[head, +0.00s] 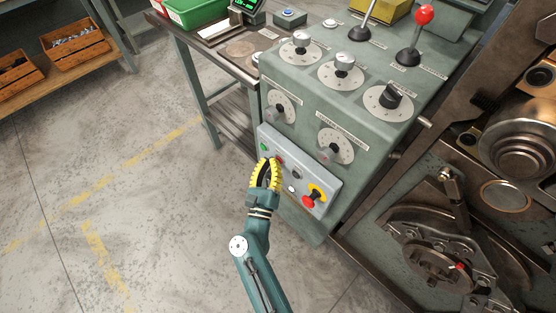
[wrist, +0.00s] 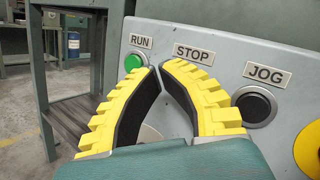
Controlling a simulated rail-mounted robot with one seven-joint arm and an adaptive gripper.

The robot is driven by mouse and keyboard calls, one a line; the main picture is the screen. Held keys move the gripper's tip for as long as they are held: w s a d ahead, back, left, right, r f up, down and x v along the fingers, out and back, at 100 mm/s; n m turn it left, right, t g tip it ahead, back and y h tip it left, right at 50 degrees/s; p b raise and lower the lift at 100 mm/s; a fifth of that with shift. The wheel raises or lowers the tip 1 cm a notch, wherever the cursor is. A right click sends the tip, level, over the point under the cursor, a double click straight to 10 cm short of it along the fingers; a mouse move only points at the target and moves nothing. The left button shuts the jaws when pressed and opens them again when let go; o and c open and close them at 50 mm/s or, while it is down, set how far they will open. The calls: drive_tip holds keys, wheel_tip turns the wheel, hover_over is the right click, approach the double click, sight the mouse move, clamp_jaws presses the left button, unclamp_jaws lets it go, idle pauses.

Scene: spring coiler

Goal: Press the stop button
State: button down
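The control panel (head: 325,196) is a light grey box low on the front of the green machine. In the wrist view the STOP label (wrist: 194,54) sits between the RUN and JOG labels, and the stop button below it is hidden behind my right finger. In the head view a bit of the red stop button (head: 281,160) shows beside my fingertips. My gripper (head: 271,161) is in front of the panel, its yellow fingers bowed and their tips together, holding nothing. In the wrist view the gripper tips (wrist: 158,67) lie between the green button and the STOP label; contact cannot be told.
The green run button (wrist: 136,62) is just left of the fingers, and the black jog button (wrist: 256,106) is to the right. A red emergency knob (head: 309,200) on a yellow base sticks out at the panel's lower right. The floor left of the panel is free.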

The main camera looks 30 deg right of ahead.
idle(0.4)
drive_tip(key=shift+s+a, duration=0.15)
drive_tip(key=shift+a, duration=0.5)
drive_tip(key=a, duration=0.2)
drive_tip(key=s+a+p, duration=0.1)
drive_tip(key=a, duration=0.2)
idle(0.9)
